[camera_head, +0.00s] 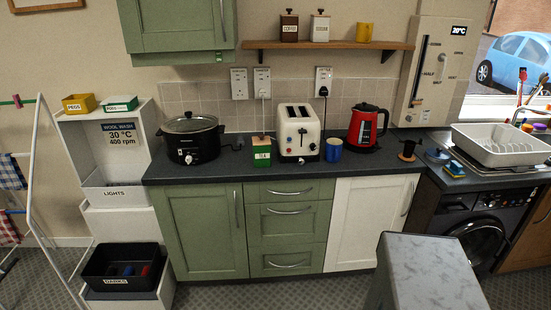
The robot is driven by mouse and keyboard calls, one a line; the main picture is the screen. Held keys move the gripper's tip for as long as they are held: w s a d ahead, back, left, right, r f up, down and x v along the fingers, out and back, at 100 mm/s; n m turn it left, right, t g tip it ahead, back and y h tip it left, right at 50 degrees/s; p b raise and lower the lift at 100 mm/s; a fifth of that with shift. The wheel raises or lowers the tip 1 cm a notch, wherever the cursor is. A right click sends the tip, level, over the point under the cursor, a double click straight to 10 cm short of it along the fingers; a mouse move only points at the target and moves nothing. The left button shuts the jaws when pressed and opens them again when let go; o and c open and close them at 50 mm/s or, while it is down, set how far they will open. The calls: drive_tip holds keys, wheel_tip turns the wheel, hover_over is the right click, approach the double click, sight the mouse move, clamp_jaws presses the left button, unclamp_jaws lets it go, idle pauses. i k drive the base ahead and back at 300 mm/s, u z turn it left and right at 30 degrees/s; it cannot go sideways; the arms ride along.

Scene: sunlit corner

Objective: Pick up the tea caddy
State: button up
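The tea caddy (262,153) is a small green box with a white label and a wooden lid with a knob. It stands upright on the dark worktop (222,172), near the front edge, between the black slow cooker and the cream toaster. The label is too small to read surely. My gripper is not in view, and nothing is touching the caddy.
The slow cooker (190,138) stands left of the caddy and the toaster (298,133) close on its right. A blue mug (334,150) and red kettle (367,126) stand farther right. The brown canister (289,27) and white canister (320,27) are on the wall shelf (270,44).

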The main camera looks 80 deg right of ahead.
sight(262, 154)
drive_tip(key=u, duration=0.1)
drive_tip(key=k, duration=0.65)
drive_tip(key=z, duration=0.7)
drive_tip(key=i, duration=0.65)
drive_tip(key=z, duration=0.05)
